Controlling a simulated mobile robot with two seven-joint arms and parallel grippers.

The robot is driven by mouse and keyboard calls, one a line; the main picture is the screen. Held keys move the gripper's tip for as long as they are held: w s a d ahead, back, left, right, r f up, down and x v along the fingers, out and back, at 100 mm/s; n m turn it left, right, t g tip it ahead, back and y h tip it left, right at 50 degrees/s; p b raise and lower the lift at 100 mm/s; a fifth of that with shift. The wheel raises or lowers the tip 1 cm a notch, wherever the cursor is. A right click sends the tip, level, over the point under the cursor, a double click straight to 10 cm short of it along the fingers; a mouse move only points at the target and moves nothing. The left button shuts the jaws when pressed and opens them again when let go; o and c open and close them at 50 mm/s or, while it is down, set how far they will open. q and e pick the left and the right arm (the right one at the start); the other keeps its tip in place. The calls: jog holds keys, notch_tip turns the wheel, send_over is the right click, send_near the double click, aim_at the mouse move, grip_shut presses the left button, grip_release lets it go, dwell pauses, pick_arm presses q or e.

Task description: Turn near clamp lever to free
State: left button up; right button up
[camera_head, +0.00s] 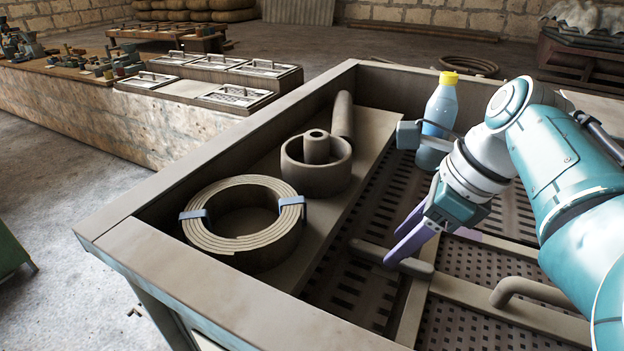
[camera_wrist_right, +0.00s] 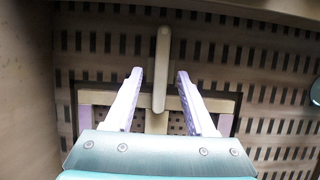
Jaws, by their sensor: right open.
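The near clamp lever is a beige-brown rounded bar (camera_head: 372,251) lying over the slotted floor of the crate-like bench. In the right wrist view the lever (camera_wrist_right: 162,50) points away from me, and its rounded near end lies between my fingers. My right gripper (camera_head: 404,240) has two pale purple fingers pointing down at the lever. It is open, with a finger on each side of the lever and visible gaps in the wrist view (camera_wrist_right: 160,76). The fingers hide part of the lever in the head view. I cannot tell whether they touch it. My left gripper is out of view.
A coiled belt with blue clips (camera_head: 240,222) and a round pulley-like part (camera_head: 316,165) sit on a ledge left of the lever. A yellow-capped bottle (camera_head: 441,103) stands behind my right gripper. A bent handle (camera_head: 530,289) lies to the right. Bench walls (camera_head: 250,120) surround the area.

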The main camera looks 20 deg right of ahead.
jog(key=shift+b+x, duration=0.3)
jog(key=shift+x, duration=1.15)
jog(key=shift+w, duration=0.1)
grip_shut()
